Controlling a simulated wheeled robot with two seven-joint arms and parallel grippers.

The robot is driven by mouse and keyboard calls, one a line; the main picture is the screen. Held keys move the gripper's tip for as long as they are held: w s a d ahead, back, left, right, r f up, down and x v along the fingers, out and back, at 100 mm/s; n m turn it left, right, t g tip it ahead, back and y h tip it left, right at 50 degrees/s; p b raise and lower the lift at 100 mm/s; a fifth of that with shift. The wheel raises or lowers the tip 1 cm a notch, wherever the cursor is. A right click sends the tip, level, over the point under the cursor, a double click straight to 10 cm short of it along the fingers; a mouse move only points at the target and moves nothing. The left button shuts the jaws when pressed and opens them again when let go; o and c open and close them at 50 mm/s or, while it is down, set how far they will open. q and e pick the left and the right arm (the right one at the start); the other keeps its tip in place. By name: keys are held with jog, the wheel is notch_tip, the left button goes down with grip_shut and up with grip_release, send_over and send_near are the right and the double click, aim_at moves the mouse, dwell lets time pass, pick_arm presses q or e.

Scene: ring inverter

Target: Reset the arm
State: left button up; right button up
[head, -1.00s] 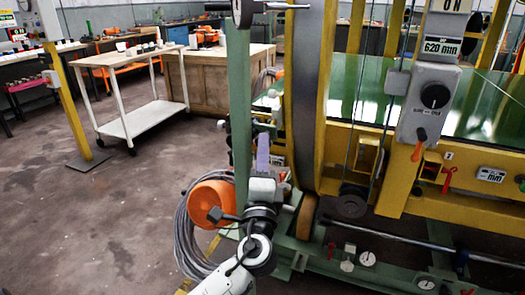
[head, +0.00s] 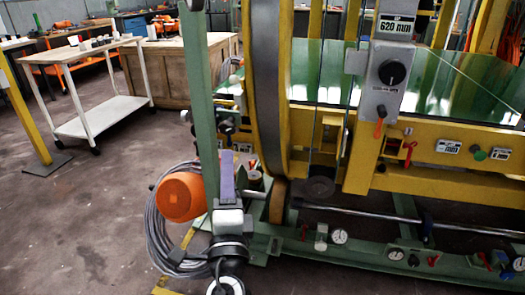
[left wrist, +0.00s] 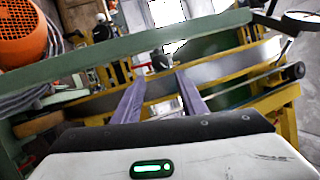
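My left arm comes up from the bottom of the head view, and its gripper (head: 227,176) points away from me beside a green upright post (head: 198,110). In the left wrist view its two purple fingers (left wrist: 158,92) stand apart with nothing between them, so it is open and empty. Ahead of the fingers is the ring inverter's large grey-and-yellow ring (head: 268,95). I cannot tell how close the fingers are to the post. My right arm and gripper are not in view.
An orange motor (head: 180,196) with coiled grey cable (head: 160,235) is just left of my left gripper. The control box (head: 388,75) and green base with gauges (head: 395,254) are to the right. A white trolley (head: 98,118) stands at left. Floor between is clear.

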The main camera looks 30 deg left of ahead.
pick_arm(q)
jog(key=shift+f, duration=0.1)
